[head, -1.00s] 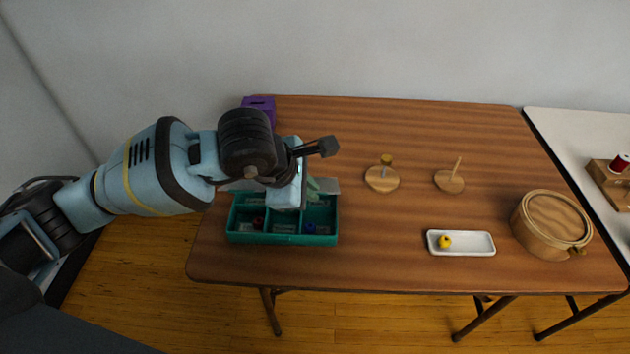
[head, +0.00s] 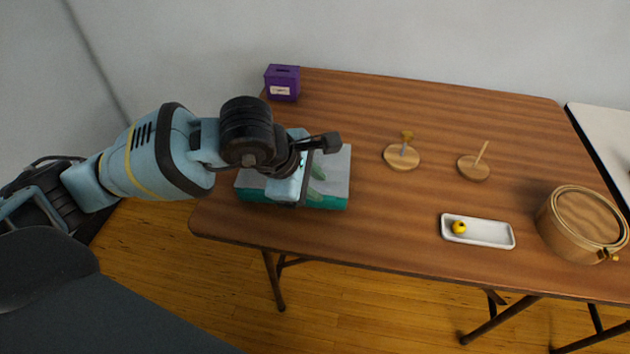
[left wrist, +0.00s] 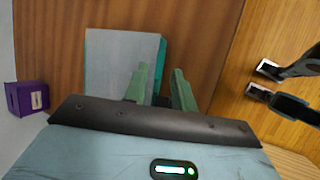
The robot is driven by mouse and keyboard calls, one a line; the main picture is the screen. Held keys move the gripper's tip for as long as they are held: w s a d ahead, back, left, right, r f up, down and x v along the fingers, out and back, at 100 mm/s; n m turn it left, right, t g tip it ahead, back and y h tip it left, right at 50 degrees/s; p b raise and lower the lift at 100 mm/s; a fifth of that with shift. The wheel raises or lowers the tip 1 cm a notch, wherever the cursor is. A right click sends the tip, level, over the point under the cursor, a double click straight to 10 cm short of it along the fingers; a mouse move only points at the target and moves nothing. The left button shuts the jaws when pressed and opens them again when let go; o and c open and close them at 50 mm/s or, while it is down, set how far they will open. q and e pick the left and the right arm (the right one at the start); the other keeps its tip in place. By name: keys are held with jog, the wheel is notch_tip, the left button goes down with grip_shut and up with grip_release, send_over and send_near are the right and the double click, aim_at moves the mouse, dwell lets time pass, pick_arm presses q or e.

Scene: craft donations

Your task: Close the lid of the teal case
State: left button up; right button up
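The teal case (head: 328,203) sits at the left front of the table. Its grey lid (head: 339,168) lies over the compartments, whose contents are hidden. I cannot tell whether the lid is fully flush. In the left wrist view, the grey lid (left wrist: 108,72) shows with teal along its edges. My left gripper (head: 318,181) is above the lid, its green fingers apart with nothing between them. They also show apart in the left wrist view (left wrist: 160,72). I cannot tell whether they touch the lid. My right gripper is not in view.
A purple box (head: 282,84) stands at the back left. Two round wooden stands, one (head: 402,157) and another (head: 474,168), are right of the case. A white tray (head: 492,234) holds a yellow item (head: 459,227). A round wooden container (head: 578,226) stands at the right. The table between is clear.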

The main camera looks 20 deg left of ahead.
pick_arm(q)
jog(key=v, duration=0.7)
jog(key=shift+a+r, duration=0.15)
jog(key=shift+r, duration=0.2)
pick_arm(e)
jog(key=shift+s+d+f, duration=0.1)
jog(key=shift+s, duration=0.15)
pick_arm(q)
jog(key=shift+s, duration=0.1)
